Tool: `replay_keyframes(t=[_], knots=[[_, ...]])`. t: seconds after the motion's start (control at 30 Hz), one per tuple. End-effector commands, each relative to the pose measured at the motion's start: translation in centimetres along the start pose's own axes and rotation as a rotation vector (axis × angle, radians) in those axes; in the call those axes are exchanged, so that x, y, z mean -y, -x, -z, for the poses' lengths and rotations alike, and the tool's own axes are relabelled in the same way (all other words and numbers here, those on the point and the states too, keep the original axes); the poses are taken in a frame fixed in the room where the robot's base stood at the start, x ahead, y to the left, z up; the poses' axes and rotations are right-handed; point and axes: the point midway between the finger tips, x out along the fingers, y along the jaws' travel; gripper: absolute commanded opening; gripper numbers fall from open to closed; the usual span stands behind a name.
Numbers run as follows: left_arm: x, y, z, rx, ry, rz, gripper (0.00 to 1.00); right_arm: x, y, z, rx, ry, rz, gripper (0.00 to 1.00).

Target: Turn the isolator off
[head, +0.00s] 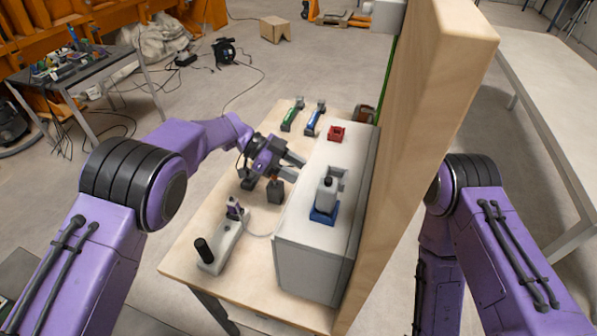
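A grey box (312,262) stands on the wooden table against an upright wooden panel. On its face sits a grey switch-like unit (327,190) with a blue base (324,215); a small red part (336,133) sits farther up. I cannot tell for sure which of these is the isolator. My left gripper (294,165) is beside the box's left edge, level with the space between the red part and the grey unit. Its fingers look apart, with nothing between them. My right arm is at the right, partly behind the panel, and its gripper is hidden.
A wooden panel (432,130) rises right of the box. A pale device with a black handle (205,250) and a small dark block (275,192) stand on the table (185,262).

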Motion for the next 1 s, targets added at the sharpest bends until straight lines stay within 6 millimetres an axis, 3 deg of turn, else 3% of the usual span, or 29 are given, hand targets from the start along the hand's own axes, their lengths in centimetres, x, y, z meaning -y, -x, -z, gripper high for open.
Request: replay_keyframes(t=[0.5, 1.0], knots=[[0.5, -0.1, -0.1, 0.031, 0.314, -0.165, 0.13, 0.2, -2.5, -1.0, 0.0, 0.0, 0.0, 0.43], [0.6, 0.1, 0.1, 0.038, 0.39, -0.203, 0.13, 0.3, -3.1, -1.3, 0.0, 0.0, 0.0, 0.43]])
